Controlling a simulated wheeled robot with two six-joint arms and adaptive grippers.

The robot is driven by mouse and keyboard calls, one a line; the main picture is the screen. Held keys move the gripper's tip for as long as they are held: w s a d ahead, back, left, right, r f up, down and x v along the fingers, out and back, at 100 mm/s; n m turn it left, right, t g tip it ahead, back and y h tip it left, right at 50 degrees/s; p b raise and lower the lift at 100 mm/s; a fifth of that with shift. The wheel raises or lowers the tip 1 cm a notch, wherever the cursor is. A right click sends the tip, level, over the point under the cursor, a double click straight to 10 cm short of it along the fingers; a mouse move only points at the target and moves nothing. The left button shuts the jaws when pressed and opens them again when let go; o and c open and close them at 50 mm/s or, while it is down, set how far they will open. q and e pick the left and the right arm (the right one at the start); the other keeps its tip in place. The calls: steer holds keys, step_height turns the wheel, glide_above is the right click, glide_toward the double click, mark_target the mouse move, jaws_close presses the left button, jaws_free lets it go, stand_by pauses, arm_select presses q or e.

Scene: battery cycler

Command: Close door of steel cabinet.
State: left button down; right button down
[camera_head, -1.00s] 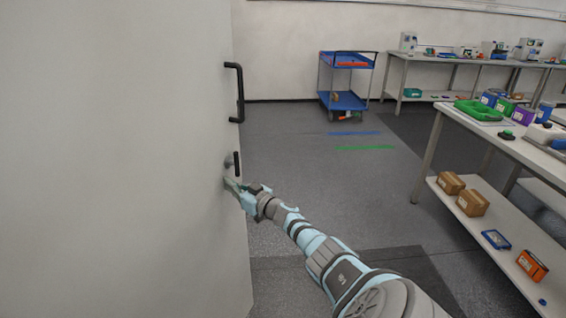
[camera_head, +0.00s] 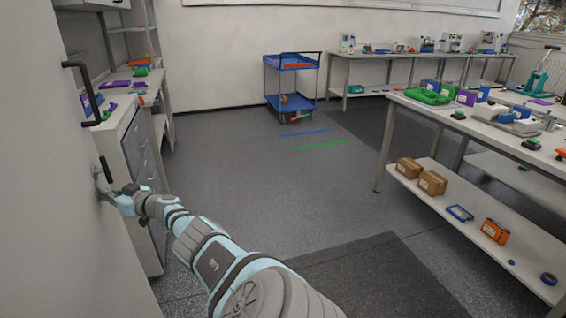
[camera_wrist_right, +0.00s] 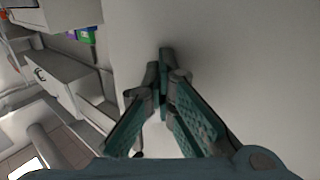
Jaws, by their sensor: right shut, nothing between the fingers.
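The steel cabinet door (camera_head: 45,215) is a large pale grey panel filling the left edge of the head view. A black bar handle (camera_head: 82,90) and a smaller dark lever (camera_head: 105,170) below it sit near its free edge. My right gripper (camera_head: 106,193) is shut and empty, at the door face just below the lever. In the right wrist view the closed fingertips (camera_wrist_right: 166,58) point at the plain door panel (camera_wrist_right: 240,70) and look touching or very near. The cabinet's inside is hidden. My left gripper is not in view.
A bench with a grey drawer unit (camera_head: 135,150) stands just beyond the door edge. A blue cart (camera_head: 292,105) stands at the back. A workbench with a lower shelf (camera_head: 400,180) holding boxes (camera_head: 432,183) is at right. The floor (camera_head: 250,165) between is clear.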

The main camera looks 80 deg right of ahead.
steer(key=shift+w+a+r, duration=0.2)
steer(key=shift+r, duration=0.2)
steer(key=shift+a, duration=0.1)
steer(key=shift+w, duration=0.1)
steer(key=s+d+p, duration=0.4)
steer(key=s+d, duration=0.2)
steer(key=s, duration=0.7)
steer(key=shift+s+f, duration=0.2)
steer(key=shift+f, duration=0.15)
steer(key=shift+d, duration=0.1)
